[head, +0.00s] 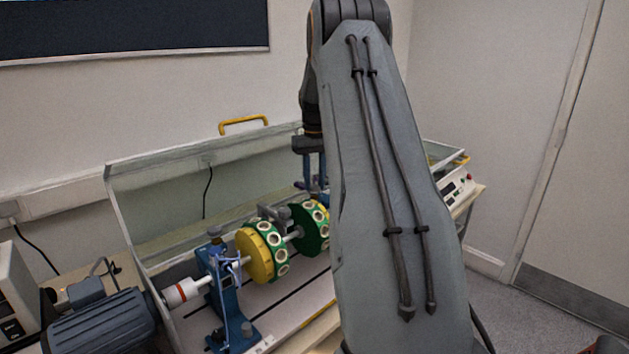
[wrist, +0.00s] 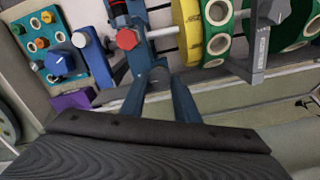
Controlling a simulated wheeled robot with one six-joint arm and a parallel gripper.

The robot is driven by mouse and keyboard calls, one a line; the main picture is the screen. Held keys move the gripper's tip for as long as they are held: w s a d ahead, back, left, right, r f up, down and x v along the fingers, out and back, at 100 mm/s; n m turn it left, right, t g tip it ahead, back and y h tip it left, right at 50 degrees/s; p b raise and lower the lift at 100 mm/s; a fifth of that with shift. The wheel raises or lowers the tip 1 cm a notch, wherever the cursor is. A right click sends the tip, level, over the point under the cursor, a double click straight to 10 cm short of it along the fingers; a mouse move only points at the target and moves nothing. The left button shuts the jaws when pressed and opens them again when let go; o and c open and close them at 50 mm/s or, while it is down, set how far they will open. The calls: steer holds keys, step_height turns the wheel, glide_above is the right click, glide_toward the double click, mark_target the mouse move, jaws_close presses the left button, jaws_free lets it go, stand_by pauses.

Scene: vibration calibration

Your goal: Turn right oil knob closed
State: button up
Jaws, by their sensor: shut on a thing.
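My gripper (head: 312,180) reaches down from the arm at the right bearing stand, behind the green and yellow discs in the head view. In the wrist view my gripper (wrist: 160,82) has its two blue-grey fingers shut on a small dark blue piece, the right oil knob (wrist: 159,75), at the blue bearing stand. The fingers hide most of the knob, so I cannot tell its turn angle. A red hexagonal cap (wrist: 127,39) sits just beyond the fingers on the same stand.
The green and yellow discs (head: 262,252) sit on the shaft close by. A blue left stand (head: 228,290) and a motor (head: 100,322) lie further left. A clear cover (head: 170,185) with a yellow handle (head: 243,124) stands behind. A blue panel with knobs (wrist: 88,75) shows in the wrist view.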

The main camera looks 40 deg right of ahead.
mark_target(315, 186)
steer(key=shift+r, duration=0.1)
steer(key=o, duration=1)
steer(key=shift+o, duration=0.2)
step_height(315, 186, up, 8)
steer(key=b, duration=0.2)
steer(key=shift+b, duration=0.35)
steer(key=shift+f, duration=0.2)
